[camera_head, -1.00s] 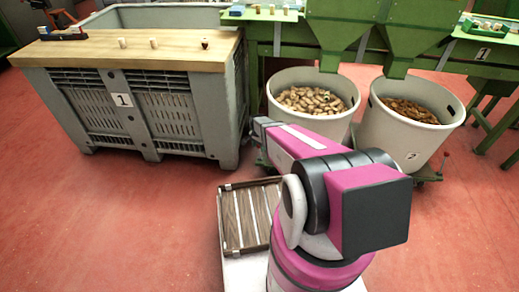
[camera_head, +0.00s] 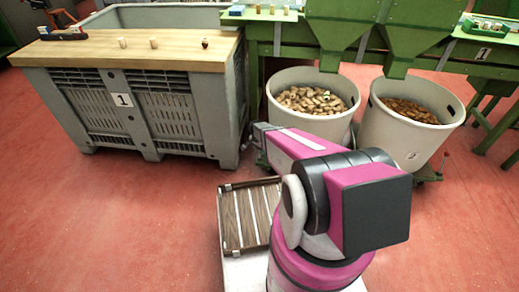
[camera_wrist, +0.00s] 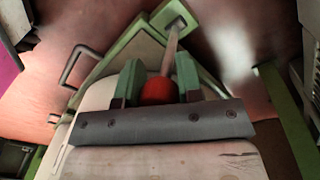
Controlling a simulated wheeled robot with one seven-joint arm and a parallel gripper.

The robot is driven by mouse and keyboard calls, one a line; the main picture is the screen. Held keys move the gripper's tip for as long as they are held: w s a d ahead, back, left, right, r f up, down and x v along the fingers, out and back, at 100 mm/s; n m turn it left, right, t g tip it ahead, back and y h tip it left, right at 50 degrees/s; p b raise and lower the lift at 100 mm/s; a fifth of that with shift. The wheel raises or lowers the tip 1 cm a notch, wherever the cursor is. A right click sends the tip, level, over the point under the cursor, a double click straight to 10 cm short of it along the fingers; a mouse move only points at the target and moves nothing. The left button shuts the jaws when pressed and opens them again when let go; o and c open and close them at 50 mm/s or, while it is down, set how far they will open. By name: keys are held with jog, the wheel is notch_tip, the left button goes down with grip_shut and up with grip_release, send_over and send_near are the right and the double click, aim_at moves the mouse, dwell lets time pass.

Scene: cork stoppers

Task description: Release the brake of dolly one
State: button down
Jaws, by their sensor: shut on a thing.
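In the wrist view the two fingers of my gripper (camera_wrist: 158,82) are closed around a red ball knob (camera_wrist: 158,91). The knob sits at the end of a thin brake lever (camera_wrist: 172,50), which runs to a green bracket (camera_wrist: 163,16) of the dolly. In the head view my arm reaches toward the left white tub (camera_head: 290,122), which holds pale corks. The dolly under this tub is mostly hidden by my arm, and so are my gripper and the knob.
A grey crate (camera_head: 214,128) with a wooden top and label 1 stands left of the tub. A second white tub (camera_head: 408,145), marked 2, stands on a green dolly (camera_head: 430,176) at right. Green sorting machinery (camera_head: 345,20) rises behind. Red floor (camera_head: 120,230) is clear at the front left.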

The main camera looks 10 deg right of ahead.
jog(key=shift+s+a+f, duration=0.2)
jog(key=shift+s+f, duration=0.05)
jog(key=shift+s, duration=0.35)
jog(key=shift+s+a+f, duration=0.2)
jog(key=shift+s+f, duration=0.05)
jog(key=shift+s, duration=0.35)
jog(key=shift+f, duration=0.15)
jog(key=c, duration=0.8)
grip_release()
jog(key=r, duration=0.7)
jog(key=a+r, duration=0.1)
jog(key=r, duration=0.3)
jog(key=shift+s, duration=0.1)
